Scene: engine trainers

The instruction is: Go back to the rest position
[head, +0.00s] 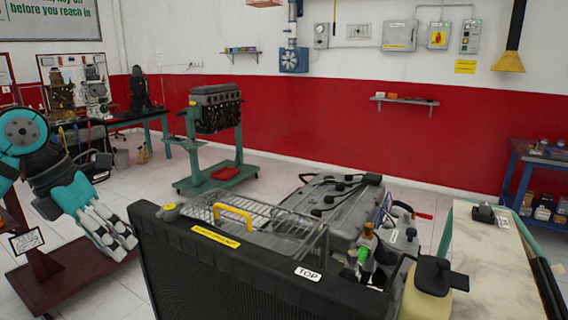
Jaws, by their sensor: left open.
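My left gripper (117,243) hangs at the left of the head view, on a grey and teal arm that comes in from the left edge. It points down and to the right, its fingers are apart, and nothing shows between them. It appears left of the black radiator (230,265), over the dark red base of a stand (70,275); I cannot tell how far apart they are. My right gripper does not show.
The engine trainer (335,205), with a yellow-handled wire guard (233,215), fills the front middle. A pale worktop (485,255) stands at the right. Another engine on a green stand (215,110) is further back. Tiled floor is free between them.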

